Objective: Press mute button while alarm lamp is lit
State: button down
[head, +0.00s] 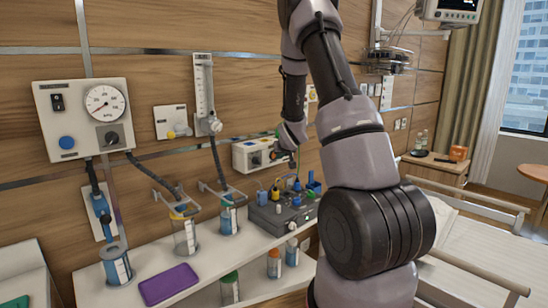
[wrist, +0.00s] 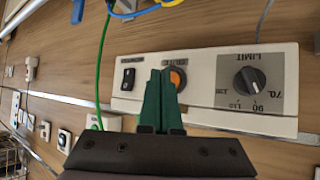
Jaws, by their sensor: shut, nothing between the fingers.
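A white wall panel (wrist: 206,122) shows upside down in the wrist view, with a dark rocker switch, a round orange button (wrist: 178,78) under a partly covered label, and a grey LIMIT dial (wrist: 250,82). My gripper (wrist: 160,74) has its green fingers together, empty, in front of the panel beside the orange button and covering part of it. I cannot tell whether they touch. In the head view the panel (head: 240,158) is on the wall behind the bench, partly hidden by my gripper. I cannot make out a separate alarm lamp or whether one is lit.
A dark grey device (head: 270,219) with coloured fittings stands on the white bench (head: 206,262) below the panel. Several bottles and a purple pad (head: 169,284) are nearby. A green cable (wrist: 101,70) hangs beside the panel. A bed (head: 475,240) is at right.

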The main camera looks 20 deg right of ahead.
jog(key=shift+s+d, duration=0.3)
jog(key=shift+s, duration=0.5)
jog(key=shift+s+d, duration=0.25)
jog(key=shift+s, duration=0.5)
jog(key=shift+s+d, duration=0.3)
jog(key=shift+s, duration=0.5)
jog(key=s+a+r+m+g, duration=0.1)
jog(key=s+a+r, duration=0.4)
jog(key=r, duration=0.4)
jog(key=s+a+r+m, duration=0.1)
jog(key=s+a+r, duration=0.2)
jog(key=s+r, duration=0.5)
jog(key=s+a+r+y, duration=0.1)
jog(key=s+a+r, duration=0.1)
jog(key=s, duration=0.5)
jog(key=s+a+r+g+y, duration=0.1)
jog(key=s+a+r, duration=0.1)
jog(key=s+a, duration=0.3)
jog(key=s+a+r+g+y, duration=0.1)
jog(key=s+a+r+y, duration=0.1)
jog(key=s, duration=0.7)
jog(key=shift+s+a+r, duration=0.3)
jog(key=shift+a+r, duration=0.05)
jog(key=shift+a, duration=0.4)
